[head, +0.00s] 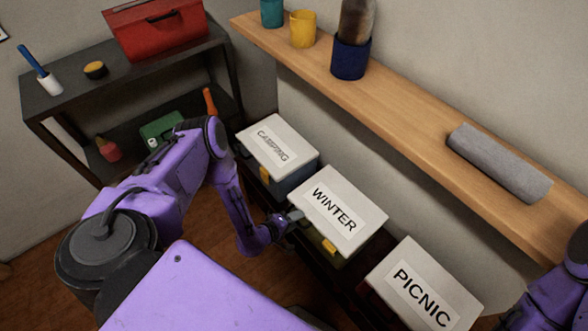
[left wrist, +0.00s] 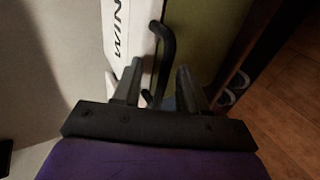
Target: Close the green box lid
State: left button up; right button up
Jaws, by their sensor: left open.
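The green box (head: 318,241) has an olive body, a white lid marked WINTER (head: 348,190) and a yellow latch on its front. The lid lies over the top; I cannot tell whether it is fully seated. My left gripper (head: 291,219) is open at the box's left end. In the left wrist view, the green side (left wrist: 215,40) and the white lid (left wrist: 122,35) lie beyond the open fingers of the left gripper (left wrist: 158,82). A black curved handle (left wrist: 168,45) shows between the fingers; contact is unclear. My right gripper is out of view.
A box marked CAMPING (head: 294,182) and one marked PICNIC (head: 385,277) flank the green box. A wooden shelf (head: 400,130) with cups and a grey roll (head: 498,163) runs behind. A dark rack (head: 75,88) holds a red toolbox (head: 155,32) at left.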

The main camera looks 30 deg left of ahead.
pick_arm(q)
jog(key=p+v, duration=0.5)
jog(key=v, duration=0.4)
dwell(0.4)
jog(key=shift+s, duration=0.1)
dwell(0.4)
